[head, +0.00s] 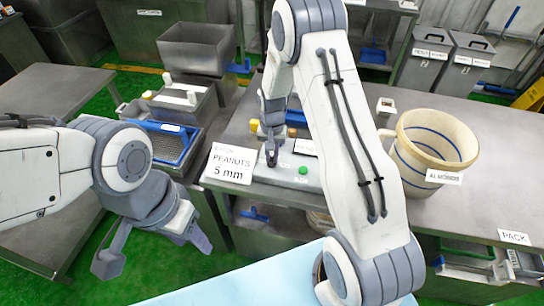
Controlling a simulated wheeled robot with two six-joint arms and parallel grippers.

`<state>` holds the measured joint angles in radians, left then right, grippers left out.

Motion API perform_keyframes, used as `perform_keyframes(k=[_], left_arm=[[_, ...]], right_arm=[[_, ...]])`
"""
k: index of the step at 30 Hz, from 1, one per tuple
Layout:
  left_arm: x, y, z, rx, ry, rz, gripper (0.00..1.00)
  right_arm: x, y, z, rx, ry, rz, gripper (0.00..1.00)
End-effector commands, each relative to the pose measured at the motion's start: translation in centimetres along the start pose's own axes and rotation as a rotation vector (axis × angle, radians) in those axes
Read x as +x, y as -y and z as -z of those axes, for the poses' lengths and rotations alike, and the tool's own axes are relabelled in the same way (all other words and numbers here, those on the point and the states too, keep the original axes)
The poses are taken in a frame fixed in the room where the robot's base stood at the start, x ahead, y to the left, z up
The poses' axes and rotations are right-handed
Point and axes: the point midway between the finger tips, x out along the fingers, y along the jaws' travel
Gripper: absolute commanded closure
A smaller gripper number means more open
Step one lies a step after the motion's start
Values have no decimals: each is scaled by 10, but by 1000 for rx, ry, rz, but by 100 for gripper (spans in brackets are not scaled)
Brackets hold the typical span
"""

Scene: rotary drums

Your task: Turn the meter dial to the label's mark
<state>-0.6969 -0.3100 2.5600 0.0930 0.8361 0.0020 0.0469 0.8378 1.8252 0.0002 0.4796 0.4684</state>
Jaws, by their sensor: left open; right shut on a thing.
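A white label (228,163) reading "PEANUTS 5 mm" stands at the front left of a low grey panel (315,183) on the bench. My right gripper (271,157) points down at this panel, just right of the label, and is shut on the meter dial. The dial is hidden by the fingers, so its pointer and marks cannot be read. A green button (303,170) shows on the panel right of the gripper. My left gripper (152,252) is open and empty, low over the green floor at the left, apart from the bench.
A cream tub with blue rings (436,135), labelled "ALMONDS", stands right on the bench (470,215). A blue-framed tray (172,140) and grey bins (195,48) are left of the panel. A pale blue surface (270,278) is in front. My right arm hides the panel's right side.

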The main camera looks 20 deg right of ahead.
Motion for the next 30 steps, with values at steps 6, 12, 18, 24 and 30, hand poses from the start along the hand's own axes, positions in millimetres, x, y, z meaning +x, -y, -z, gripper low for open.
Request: perform_keyframes(k=[6,12,18,24,30], left_arm=[[2,0,0,0,0,0,50],[2,0,0,0,0,0,50],[2,0,0,0,0,0,50],[2,0,0,0,0,0,50],[2,0,0,0,0,0,50]], right_arm=[[-1,0,2,61,-4,2,100],[-2,0,2,80,-5,2,100],[-2,0,2,80,-5,2,100],[-2,0,2,79,-5,2,52],[-1,0,1,79,-3,1,52]])
